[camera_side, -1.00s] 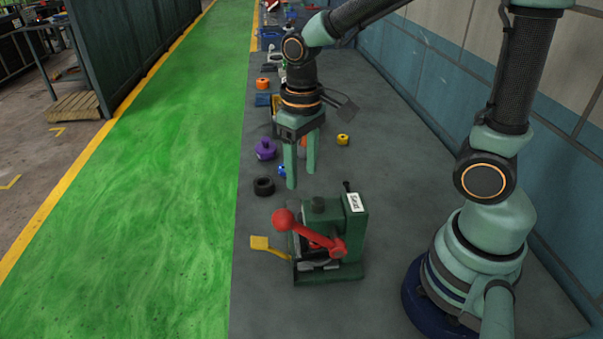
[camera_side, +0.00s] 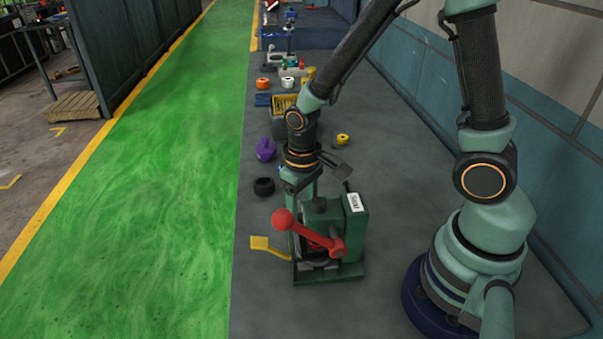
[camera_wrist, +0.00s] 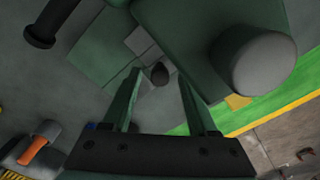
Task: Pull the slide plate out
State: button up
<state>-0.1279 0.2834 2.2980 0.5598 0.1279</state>
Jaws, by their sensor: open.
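The green machine (camera_side: 352,240) stands on the grey bench, with a red ball-ended lever (camera_side: 312,234) across its front and a yellow tab (camera_side: 262,243) at its left. My gripper (camera_wrist: 159,77) is open and points down at the machine's far side. In the side view its fingertips are hidden behind the machine. In the wrist view a small dark knob (camera_wrist: 160,72) lies between the fingertips, with space on both sides. The knob appears to sit on a flat grey-green plate (camera_wrist: 142,43), which may be the slide plate; I cannot tell for sure.
A black ring (camera_side: 263,187), a purple piece (camera_side: 265,149) and a yellow piece (camera_side: 342,140) lie farther up the bench. A grey cylinder (camera_wrist: 264,62) rises from the machine close by my fingers. A dark post (camera_wrist: 40,32) also sticks up.

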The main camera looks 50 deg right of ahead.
grip_shut()
dwell(1.4)
